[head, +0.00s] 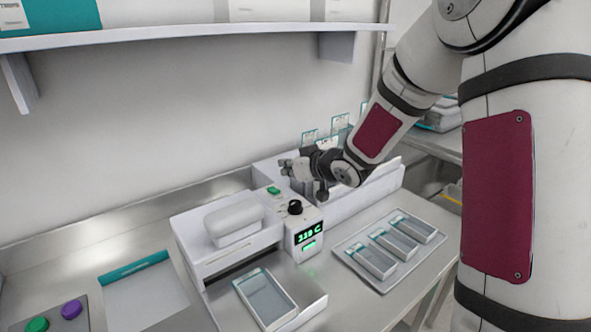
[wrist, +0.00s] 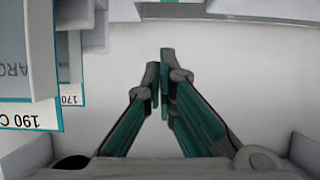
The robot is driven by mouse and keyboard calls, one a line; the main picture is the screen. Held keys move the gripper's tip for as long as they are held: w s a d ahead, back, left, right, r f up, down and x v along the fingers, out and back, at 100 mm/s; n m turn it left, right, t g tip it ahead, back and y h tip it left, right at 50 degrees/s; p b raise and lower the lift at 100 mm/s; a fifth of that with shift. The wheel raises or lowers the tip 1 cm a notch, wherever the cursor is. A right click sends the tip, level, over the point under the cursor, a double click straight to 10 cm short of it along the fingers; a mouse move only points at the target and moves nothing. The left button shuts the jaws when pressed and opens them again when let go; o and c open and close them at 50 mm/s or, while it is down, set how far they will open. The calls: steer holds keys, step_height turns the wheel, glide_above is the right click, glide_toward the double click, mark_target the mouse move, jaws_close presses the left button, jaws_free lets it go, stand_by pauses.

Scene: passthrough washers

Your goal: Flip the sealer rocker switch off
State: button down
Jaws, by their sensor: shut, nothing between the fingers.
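The sealer (head: 232,255) is a white machine on the steel bench. Its rocker switch (head: 274,190) is a small lit green piece on the top, behind a black knob (head: 295,207). The front display (head: 308,233) glows green with a temperature figure. My gripper (head: 284,166) is shut and empty, just above and behind the switch, apart from it. In the wrist view its two fingers (wrist: 162,85) meet over a plain white surface. A green sliver (wrist: 172,1) shows at that view's top edge; I cannot tell if it is the switch.
Cards with temperatures (wrist: 30,120) stand close on the left in the wrist view. A tray (head: 350,262) of pouches lies right of the sealer. Another pouch (head: 265,298) lies before it. A wall shelf (head: 200,38) hangs above. Purple and green buttons (head: 71,309) are at lower left.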

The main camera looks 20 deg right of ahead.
mark_target(274, 191)
steer(key=x, duration=0.3)
steer(key=shift+w+a+f, duration=0.15)
steer(key=shift+w+f, duration=0.05)
steer(key=shift+w, duration=0.05)
step_height(274, 191, down, 2)
steer(key=shift+s+f, duration=0.15)
steer(key=shift+s, duration=0.05)
steer(key=shift+s+f, duration=0.15)
steer(key=shift+f, duration=0.6)
